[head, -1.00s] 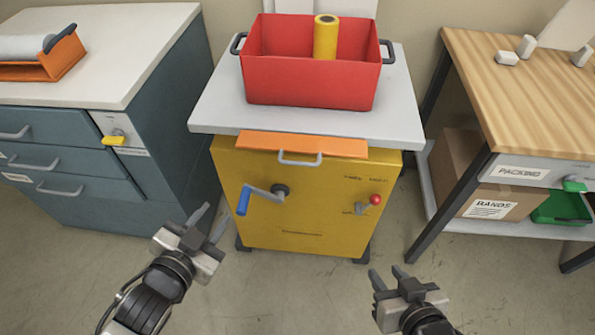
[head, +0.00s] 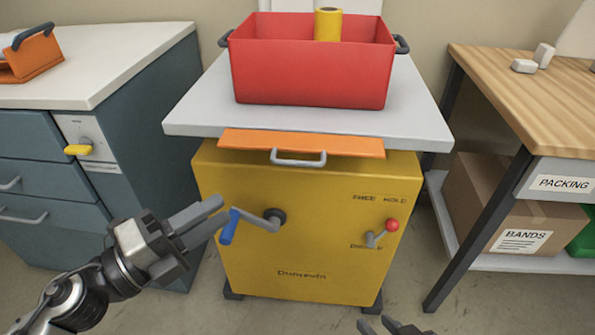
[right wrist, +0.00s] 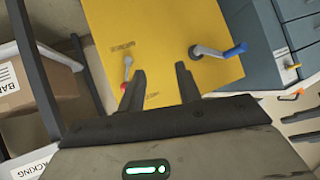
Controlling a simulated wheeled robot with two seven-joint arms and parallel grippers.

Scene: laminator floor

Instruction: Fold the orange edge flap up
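The orange edge flap (head: 300,143) is at the front edge of the grey top, slanting down over the yellow cabinet (head: 300,210). A grey bar handle (head: 298,161) is on its front side. My left gripper (head: 224,208) is below and left of the flap, by the blue-handled crank (head: 232,226), holding nothing visible. Its fingers nearly overlap, so their gap is unclear; I cannot tell whether it touches the crank. My right gripper shows partly at the bottom of the head view (head: 378,325). In the right wrist view (right wrist: 160,82) it is open and empty, facing the cabinet.
A red bin (head: 310,75) with a yellow roll (head: 328,24) stands on the grey top (head: 205,105). A red-knobbed lever (head: 380,233) is on the cabinet's right. A blue drawer unit (head: 150,140) is left; a wooden table (head: 530,100) is right.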

